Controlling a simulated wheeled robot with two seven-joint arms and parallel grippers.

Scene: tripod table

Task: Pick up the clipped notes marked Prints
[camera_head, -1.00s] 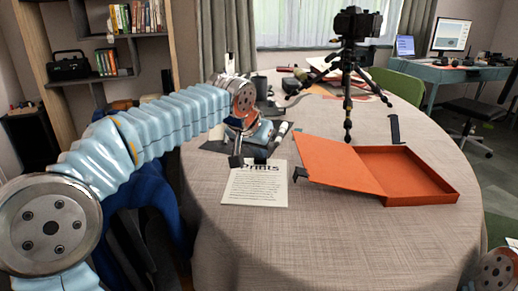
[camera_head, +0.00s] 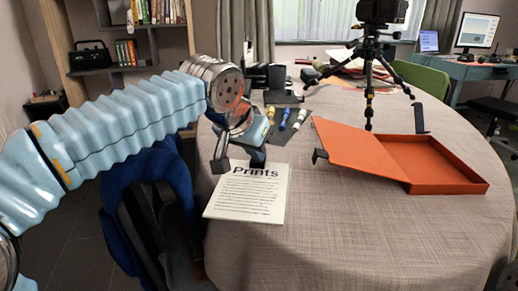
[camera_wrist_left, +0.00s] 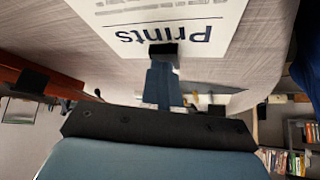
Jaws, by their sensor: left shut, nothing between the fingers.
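The clipped notes (camera_head: 247,198) are a white sheet with "Prints" in large dark letters above lines of text. They lie flat on the table near its left edge, and show upside down in the left wrist view (camera_wrist_left: 205,15). A black piece at their top edge may be the clip or a fingertip; I cannot tell. My left gripper (camera_head: 240,160) is just above the top edge of the notes, shut and empty. In the left wrist view, a blue-grey finger (camera_wrist_left: 160,85) points at the heading. My right gripper is out of view.
An open orange box (camera_head: 440,188) lies on the right of the table (camera_head: 330,230). A camera tripod (camera_head: 370,80) stands behind it. A dark mat (camera_head: 290,125) with small cylinders lies behind the notes. The front of the table is clear.

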